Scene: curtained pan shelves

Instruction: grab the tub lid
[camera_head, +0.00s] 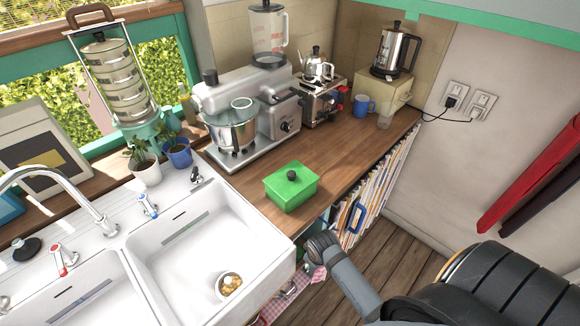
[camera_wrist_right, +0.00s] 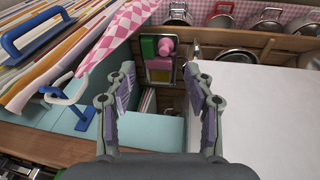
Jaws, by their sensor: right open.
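The green tub (camera_head: 289,194) stands on the wooden counter to the right of the sink. My right gripper (camera_wrist_right: 161,88) is open and empty in the right wrist view, facing the area of shelves and curtain. In the head view my right arm comes in from the lower right, in front of the counter edge and apart from the lid. My left gripper is not in view.
The white sink (camera_head: 205,250) lies left of the tub. A mixer (camera_head: 232,122), toaster (camera_head: 324,100) and blue mug (camera_head: 364,105) stand behind.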

